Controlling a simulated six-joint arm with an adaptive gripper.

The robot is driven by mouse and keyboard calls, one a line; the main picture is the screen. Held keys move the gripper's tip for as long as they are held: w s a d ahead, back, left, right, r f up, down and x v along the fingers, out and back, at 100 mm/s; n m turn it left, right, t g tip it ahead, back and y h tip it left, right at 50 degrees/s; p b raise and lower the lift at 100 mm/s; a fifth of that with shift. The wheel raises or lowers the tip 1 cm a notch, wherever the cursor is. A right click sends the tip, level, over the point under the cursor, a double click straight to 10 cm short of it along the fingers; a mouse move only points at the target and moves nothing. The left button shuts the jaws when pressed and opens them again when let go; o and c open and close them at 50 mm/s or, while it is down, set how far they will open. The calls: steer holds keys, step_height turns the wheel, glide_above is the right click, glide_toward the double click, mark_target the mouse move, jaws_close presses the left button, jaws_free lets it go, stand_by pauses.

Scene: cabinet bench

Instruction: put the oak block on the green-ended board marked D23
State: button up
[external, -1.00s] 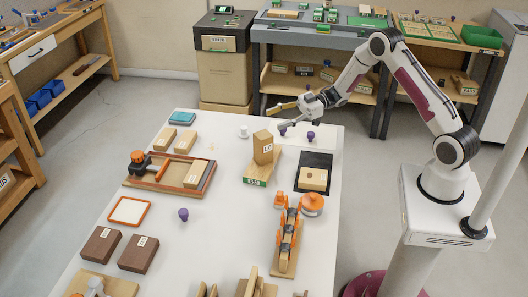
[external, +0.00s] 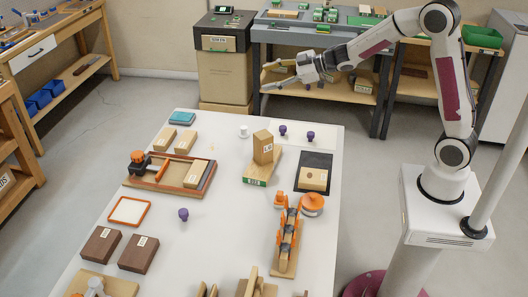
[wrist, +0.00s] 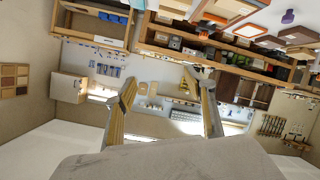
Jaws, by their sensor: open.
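A pale wooden block (external: 263,147) with a small white label, which looks like the oak block, stands upright on a light wooden board (external: 270,163). The board has a green end (external: 256,181) with a white label too small to read with certainty. My gripper (external: 268,78) is open and empty, raised above and beyond the far edge of the table, clear of the block. In the wrist view my gripper (wrist: 163,80) has its two fingers spread with nothing between them; the block and board cannot be made out there.
Right of the board are a black mat (external: 322,161) bearing a pale block and an orange round piece (external: 311,204). Purple knobs (external: 310,136) stand behind on a white sheet. A tray (external: 136,182) lies left. The table (external: 225,225) is clear around its middle.

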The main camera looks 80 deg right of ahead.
steer(key=s+a+r+m+g+h, duration=0.1)
steer(key=s+a+r+m+h, duration=0.15)
steer(key=s+r, duration=0.35)
steer(key=s+a+f+g+y, duration=0.1)
steer(key=s+a, duration=0.4)
steer(key=s, duration=0.6)
steer(key=s+a+f+m+g, duration=0.1)
steer(key=s+a+f+g, duration=0.2)
steer(key=s+a, duration=0.3)
steer(key=s+a+f+m+g+y, duration=0.1)
steer(key=s+a, duration=0.5)
steer(key=s, duration=1)
steer(key=shift+s+f+g+y, duration=0.4)
steer(key=shift+f+g, duration=0.35)
steer(key=shift+g, duration=0.25)
